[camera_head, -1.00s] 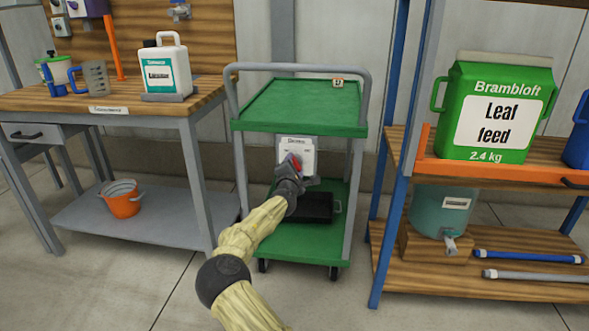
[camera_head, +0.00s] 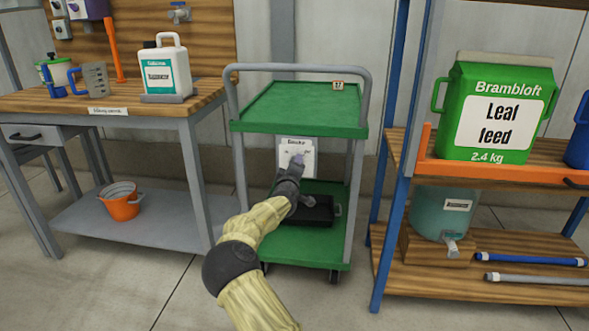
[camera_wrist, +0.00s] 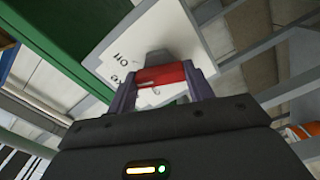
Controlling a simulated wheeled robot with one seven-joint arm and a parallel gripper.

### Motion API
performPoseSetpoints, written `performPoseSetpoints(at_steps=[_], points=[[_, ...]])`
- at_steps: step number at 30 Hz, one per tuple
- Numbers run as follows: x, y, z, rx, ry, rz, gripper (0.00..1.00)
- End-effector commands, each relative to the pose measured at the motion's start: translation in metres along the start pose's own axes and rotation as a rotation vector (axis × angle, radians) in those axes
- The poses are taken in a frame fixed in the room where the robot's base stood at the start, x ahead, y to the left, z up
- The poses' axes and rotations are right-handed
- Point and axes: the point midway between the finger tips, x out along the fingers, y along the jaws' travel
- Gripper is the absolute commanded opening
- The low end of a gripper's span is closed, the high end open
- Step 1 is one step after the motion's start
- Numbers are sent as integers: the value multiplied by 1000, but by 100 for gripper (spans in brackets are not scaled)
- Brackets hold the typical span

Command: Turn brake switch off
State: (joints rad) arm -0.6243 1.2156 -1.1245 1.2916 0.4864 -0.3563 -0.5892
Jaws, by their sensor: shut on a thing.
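The brake switch is a red handle (camera_wrist: 162,75) on a white plate (camera_wrist: 168,32) with lettering, part of which reads "Off" in the wrist view. In the head view the white plate (camera_head: 297,150) hangs below the top shelf of a green cart (camera_head: 300,100). My gripper (camera_wrist: 160,88) is shut on the red handle, one finger at each end of it. In the head view my gripper (camera_head: 294,168) is in front of the plate and hides the handle and part of the plate.
A black box (camera_head: 318,212) lies on the cart's lower shelf, close under my gripper. A workbench (camera_head: 190,115) with a white jug (camera_head: 165,68) stands on the left. A shelf rack (camera_head: 405,150) with a green leaf feed carton (camera_head: 497,108) stands on the right.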

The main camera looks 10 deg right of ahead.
Motion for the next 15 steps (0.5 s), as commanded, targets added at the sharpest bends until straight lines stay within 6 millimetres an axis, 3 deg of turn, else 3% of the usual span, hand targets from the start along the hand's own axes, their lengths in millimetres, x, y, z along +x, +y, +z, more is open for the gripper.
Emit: performPoseSetpoints(at_steps=[15], points=[[0,-1,1,348,-4,-2,29]])
